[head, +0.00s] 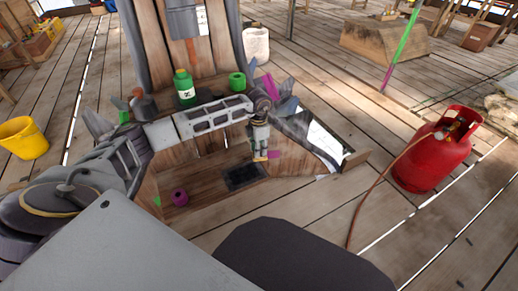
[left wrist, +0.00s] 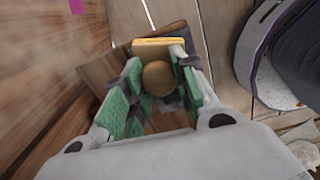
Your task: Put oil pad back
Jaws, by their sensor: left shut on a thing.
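My left gripper (head: 261,148) points down at the end of its arm, near the middle of the head view. It is shut on the oil pad, a small tan block (left wrist: 150,48) with a round brown knob. The knob (left wrist: 158,78) sits between the green-lined fingers in the left wrist view. Only a small yellowish edge of the pad (head: 267,156) shows in the head view. The pad is held above a wooden surface, close to a dark square patch (head: 243,176); the exact gap cannot be told. My right gripper is not in view.
A green bottle (head: 185,88) and a green ring (head: 237,82) stand behind my left arm. A magenta ring (head: 180,197) lies on the wood in front. A red gas cylinder (head: 434,155) with a hose stands right; a yellow bucket (head: 23,138) is left. Floor between is mostly clear.

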